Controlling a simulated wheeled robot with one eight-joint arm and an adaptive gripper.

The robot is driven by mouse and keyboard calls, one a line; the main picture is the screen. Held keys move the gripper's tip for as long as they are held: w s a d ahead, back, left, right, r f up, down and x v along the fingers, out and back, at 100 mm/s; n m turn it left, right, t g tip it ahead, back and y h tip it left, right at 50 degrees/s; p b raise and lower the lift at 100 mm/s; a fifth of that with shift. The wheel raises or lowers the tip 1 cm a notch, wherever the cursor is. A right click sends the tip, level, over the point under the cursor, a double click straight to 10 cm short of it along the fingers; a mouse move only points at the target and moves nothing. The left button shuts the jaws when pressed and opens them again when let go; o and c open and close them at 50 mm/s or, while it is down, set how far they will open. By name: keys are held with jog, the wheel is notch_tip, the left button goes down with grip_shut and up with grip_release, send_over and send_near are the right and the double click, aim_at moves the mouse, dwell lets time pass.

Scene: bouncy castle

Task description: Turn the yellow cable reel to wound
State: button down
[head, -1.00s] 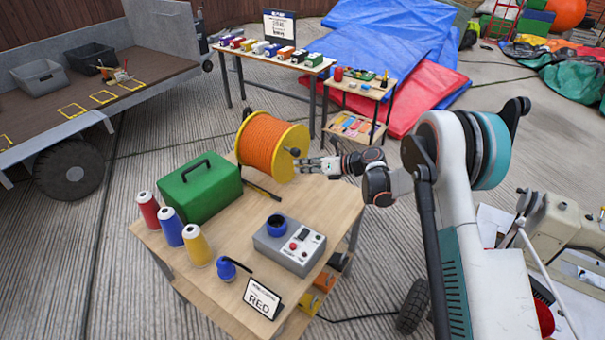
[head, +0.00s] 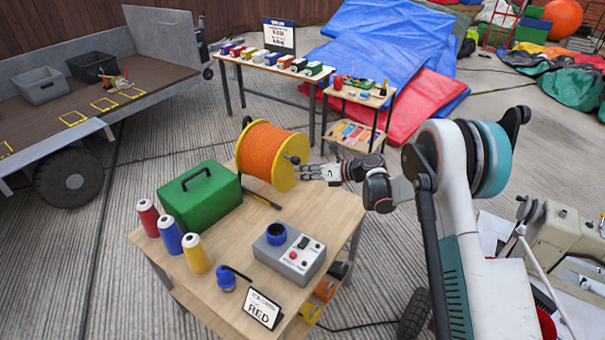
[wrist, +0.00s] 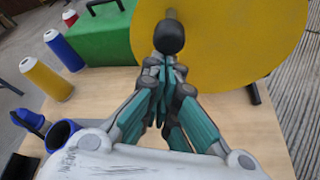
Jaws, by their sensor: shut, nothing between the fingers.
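The yellow cable reel (head: 292,172), wound with orange cable (head: 266,153), stands at the back of the wooden table. In the wrist view its yellow flange (wrist: 235,45) fills the upper right. A crank with a dark round knob (head: 293,159) sticks out from the flange; the knob (wrist: 169,37) shows just beyond my fingertips in the wrist view. My gripper (head: 302,172) is shut and empty, at the right of the reel with its fingertips close to the knob. My fingers (wrist: 172,70) are together in the wrist view. I cannot tell whether they touch the knob.
A green case (head: 199,196) stands left of the reel. The table's right side is clear.

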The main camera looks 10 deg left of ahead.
jog(key=shift+w+r, duration=0.2)
jog(key=shift+r, duration=0.05)
jog(key=shift+w+d+r+p, duration=0.2)
jog(key=shift+w+r, duration=0.25)
jog(key=shift+w+d+r+p, duration=0.15)
jog(key=shift+w+d+r, duration=0.05)
jog(key=shift+w+r, duration=0.2)
dwell(0.3)
